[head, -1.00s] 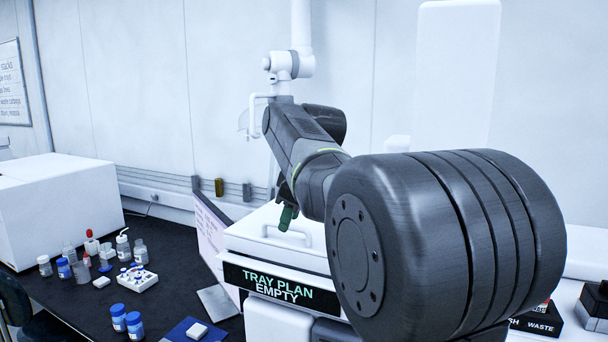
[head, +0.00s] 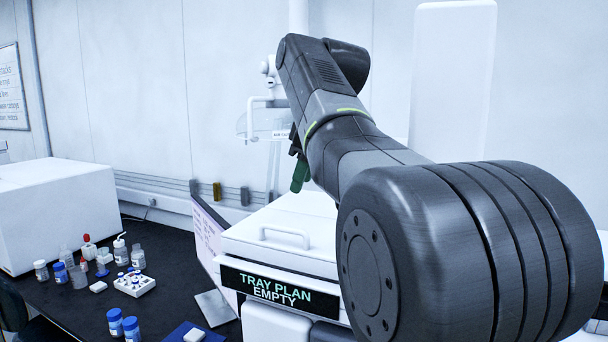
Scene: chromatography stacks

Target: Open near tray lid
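The near tray (head: 277,287) is a white box with a dark front label reading "TRAY PLAN EMPTY". Its white lid (head: 262,233) lies flat on top and looks closed, with a raised bar handle (head: 285,233) near its left front part. The right side of the tray is hidden behind my arm. My gripper (head: 299,178), dark with green fingers, hangs above and behind the handle, apart from it. The fingers are small and partly behind my arm, so I cannot see whether they are open or shut.
A dark bench (head: 75,312) at left holds several bottles, a white vial rack (head: 134,284) and a large white box (head: 55,210). A pinkish-white panel (head: 207,240) stands along the tray's left side. A white post with an arm stands behind. Air above the lid's left part is clear.

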